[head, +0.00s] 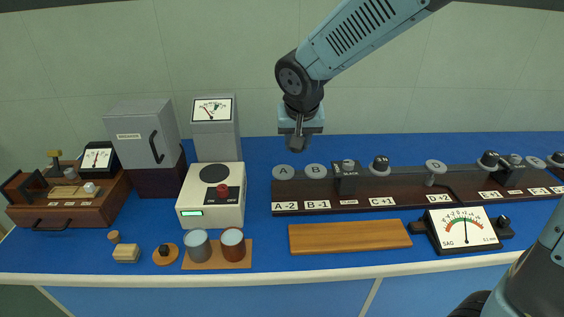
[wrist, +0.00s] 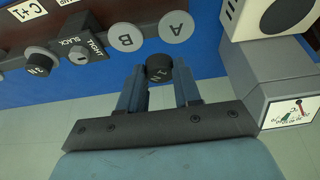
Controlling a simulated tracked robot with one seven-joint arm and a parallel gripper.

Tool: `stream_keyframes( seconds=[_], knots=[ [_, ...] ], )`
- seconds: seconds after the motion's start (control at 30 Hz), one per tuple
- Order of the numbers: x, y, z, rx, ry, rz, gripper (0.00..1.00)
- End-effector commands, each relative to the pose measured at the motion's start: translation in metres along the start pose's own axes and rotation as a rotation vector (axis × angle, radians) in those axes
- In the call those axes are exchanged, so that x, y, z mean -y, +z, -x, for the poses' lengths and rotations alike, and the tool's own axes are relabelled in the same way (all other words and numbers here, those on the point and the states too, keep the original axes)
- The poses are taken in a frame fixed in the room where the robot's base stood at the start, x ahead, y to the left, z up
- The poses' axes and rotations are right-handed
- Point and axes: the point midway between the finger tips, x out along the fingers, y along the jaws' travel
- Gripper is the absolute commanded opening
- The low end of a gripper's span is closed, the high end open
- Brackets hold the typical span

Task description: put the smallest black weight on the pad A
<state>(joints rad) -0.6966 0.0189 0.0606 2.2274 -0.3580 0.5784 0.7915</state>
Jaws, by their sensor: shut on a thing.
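My gripper (head: 298,143) is shut on a black weight (wrist: 158,68), which sits between both fingertips in the wrist view. Another black weight (head: 380,165) sits farther right on the rail.
A dark block with a knob (head: 346,178) stands right of pad B. More black knob-like pieces (head: 489,158) stand along the rail. A cream balance (head: 212,195) and a grey meter box (head: 212,135) stand left of the rail. A wooden board (head: 349,237) lies in front.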

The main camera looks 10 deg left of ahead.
Motion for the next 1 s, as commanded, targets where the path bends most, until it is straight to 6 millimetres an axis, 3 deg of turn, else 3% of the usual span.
stream_keyframes(
  seconds=[0.1,0.3,0.63,0.87,1.0],
  knots=[
    [0.009,-0.001,-0.022,0.005,0.002,0.002,0.00],
    [0.022,-0.006,-0.048,0.003,0.002,0.000,0.00],
    [0.030,-0.008,-0.065,0.003,0.002,0.000,0.00],
    [0.030,0.003,-0.091,0.003,0.002,0.001,0.00],
    [0.030,0.003,-0.093,0.001,0.001,-0.001,0.00]
  ],
)
